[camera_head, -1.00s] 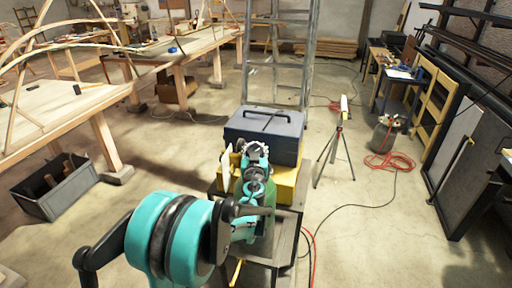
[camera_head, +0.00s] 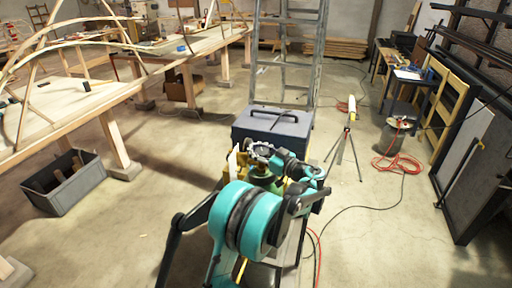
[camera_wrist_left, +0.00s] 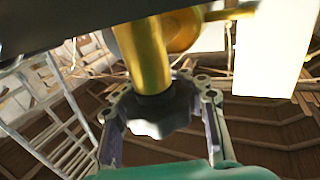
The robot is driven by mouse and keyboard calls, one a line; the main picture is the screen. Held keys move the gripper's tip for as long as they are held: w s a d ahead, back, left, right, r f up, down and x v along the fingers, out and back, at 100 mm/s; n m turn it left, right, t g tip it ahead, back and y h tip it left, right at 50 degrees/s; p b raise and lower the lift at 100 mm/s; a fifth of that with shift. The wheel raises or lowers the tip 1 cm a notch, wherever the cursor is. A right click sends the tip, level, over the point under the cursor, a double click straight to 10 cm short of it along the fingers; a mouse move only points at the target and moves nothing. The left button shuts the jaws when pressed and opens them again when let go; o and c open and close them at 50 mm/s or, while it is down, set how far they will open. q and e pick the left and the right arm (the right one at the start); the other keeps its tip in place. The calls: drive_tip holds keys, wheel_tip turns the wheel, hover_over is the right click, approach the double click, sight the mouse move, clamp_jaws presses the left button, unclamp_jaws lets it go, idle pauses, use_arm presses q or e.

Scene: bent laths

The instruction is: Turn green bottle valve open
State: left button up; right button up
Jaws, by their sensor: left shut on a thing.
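The green bottle (camera_head: 262,184) stands on the cart in front of the blue toolbox, mostly hidden behind my left arm. My left gripper (camera_head: 261,152) is at the bottle's top. In the left wrist view, the fingers of my left gripper (camera_wrist_left: 160,118) are on both sides of a dark valve knob (camera_wrist_left: 158,122) and are shut on it. The knob sits on a brass valve stem (camera_wrist_left: 146,60), which joins a rounder brass body above. My right gripper is not in view.
A blue-grey toolbox (camera_head: 273,127) stands right behind the bottle. A white card (camera_head: 233,162) is left of the gripper. A ladder (camera_head: 287,60) stands behind the cart. A tripod (camera_head: 346,140) and red hose (camera_head: 398,164) are at right.

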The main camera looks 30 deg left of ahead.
sight(268, 155)
use_arm(q)
drive_tip(key=shift+s+n+g, duration=0.15)
drive_tip(key=shift+n+g, duration=0.3)
drive_tip(key=shift+g, duration=0.25)
drive_tip(key=shift+s+n+g, duration=0.15)
drive_tip(key=shift+n+g, duration=0.3)
drive_tip(key=shift+g, duration=0.25)
drive_tip(key=o, duration=1.3)
drive_tip(key=shift+a, duration=0.1)
drive_tip(key=shift+o, duration=0.2)
drive_tip(key=d, duration=1.2)
drive_tip(key=shift+s, duration=0.1)
